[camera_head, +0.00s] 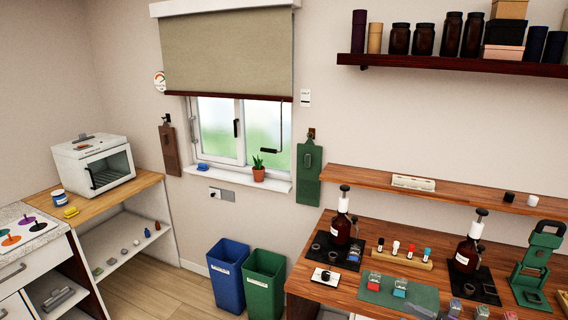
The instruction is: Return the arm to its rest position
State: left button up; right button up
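Neither of my grippers shows in the head view, and I cannot make out my arms. A wooden workbench (322,299) fills the lower right. On it a wooden rack (421,262) holds several small pieces with black, white and red tops. Two brown pump bottles stand upright on dark mats, one left of the rack (341,228) and one right of it (466,252). A green mat (422,297) in front carries a red and a blue small block. A green press (535,262) stands at the right.
A blue bin (228,278) and a green bin (264,283) stand on the floor left of the bench. A white toaster oven (93,164) sits on the left counter. A wooden shelf (450,194) runs behind the bench, and a dark shelf (450,65) with jars hangs above.

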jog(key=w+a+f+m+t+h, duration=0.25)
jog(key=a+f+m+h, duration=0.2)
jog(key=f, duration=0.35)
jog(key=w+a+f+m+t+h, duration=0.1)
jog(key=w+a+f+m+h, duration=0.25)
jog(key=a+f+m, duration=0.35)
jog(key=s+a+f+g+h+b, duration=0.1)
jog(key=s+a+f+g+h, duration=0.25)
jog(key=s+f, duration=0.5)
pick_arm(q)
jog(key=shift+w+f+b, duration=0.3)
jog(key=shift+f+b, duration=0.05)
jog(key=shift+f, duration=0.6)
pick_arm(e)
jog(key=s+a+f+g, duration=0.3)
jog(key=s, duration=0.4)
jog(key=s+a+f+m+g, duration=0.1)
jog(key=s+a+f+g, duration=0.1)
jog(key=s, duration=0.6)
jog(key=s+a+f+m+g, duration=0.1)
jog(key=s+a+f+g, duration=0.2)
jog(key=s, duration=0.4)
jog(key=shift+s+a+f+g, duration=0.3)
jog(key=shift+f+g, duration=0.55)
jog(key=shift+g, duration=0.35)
